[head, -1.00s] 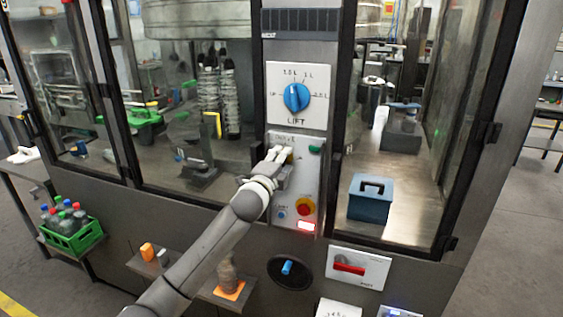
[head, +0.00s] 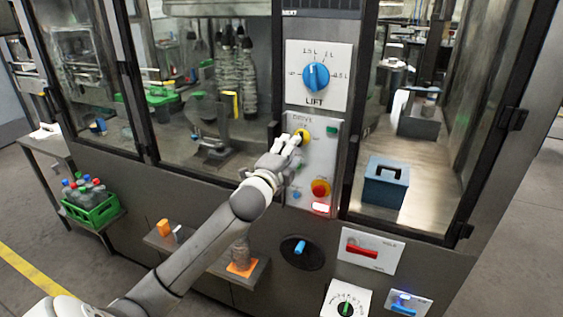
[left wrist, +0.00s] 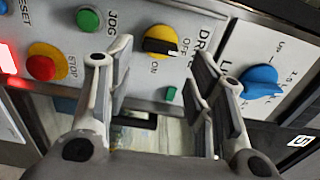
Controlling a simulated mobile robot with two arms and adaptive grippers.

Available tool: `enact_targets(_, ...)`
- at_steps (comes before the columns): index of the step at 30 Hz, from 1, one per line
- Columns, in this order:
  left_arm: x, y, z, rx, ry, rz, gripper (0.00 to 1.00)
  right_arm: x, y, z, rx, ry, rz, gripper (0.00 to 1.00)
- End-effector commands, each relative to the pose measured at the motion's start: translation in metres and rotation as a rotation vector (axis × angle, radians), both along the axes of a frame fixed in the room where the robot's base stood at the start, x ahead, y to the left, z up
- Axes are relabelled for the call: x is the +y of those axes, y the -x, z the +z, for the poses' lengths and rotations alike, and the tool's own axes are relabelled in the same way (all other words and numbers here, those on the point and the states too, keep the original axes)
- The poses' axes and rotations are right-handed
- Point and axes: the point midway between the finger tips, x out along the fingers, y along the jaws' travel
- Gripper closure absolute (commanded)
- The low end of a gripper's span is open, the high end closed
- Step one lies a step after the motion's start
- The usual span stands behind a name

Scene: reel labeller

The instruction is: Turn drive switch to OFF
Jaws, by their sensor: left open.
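The drive switch is a yellow round knob with a black bar handle, on the grey control panel, in the left wrist view (left wrist: 160,42). Labels DRIVE, OFF and ON stand beside it; I cannot tell surely which label the bar points to. In the head view the yellow knob (head: 304,136) shows just right of my left fingertips. My left gripper (head: 293,141) is open and empty. In the left wrist view its two fingers (left wrist: 162,58) stand on either side of the switch's place, apparently short of touching it. My right gripper is not in view.
The panel also has a red stop button (left wrist: 43,64) on a yellow base, a green jog button (left wrist: 89,19), a small green lamp (left wrist: 171,94) and a lit red display (head: 320,208). A blue lift dial (head: 316,76) sits above. A red handle (head: 361,250) is below.

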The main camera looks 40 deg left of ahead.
Motion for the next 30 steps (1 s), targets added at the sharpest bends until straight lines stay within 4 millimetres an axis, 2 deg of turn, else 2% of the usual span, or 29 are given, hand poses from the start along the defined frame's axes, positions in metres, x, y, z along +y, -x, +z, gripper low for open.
enact_targets(1, -0.002, 0.010, -0.001, 0.002, -0.001, -0.001, 0.51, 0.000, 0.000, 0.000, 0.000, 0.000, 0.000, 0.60)
enact_targets(6, -0.008, 0.034, -0.001, 0.002, 0.000, 0.000, 0.51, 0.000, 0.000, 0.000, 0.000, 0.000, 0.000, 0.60)
enact_targets(12, -0.012, 0.049, -0.001, 0.002, 0.001, 0.000, 0.51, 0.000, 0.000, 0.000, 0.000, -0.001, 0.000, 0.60)
enact_targets(30, -0.012, 0.051, 0.000, 0.000, 0.001, 0.001, 0.51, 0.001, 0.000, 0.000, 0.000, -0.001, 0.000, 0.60)
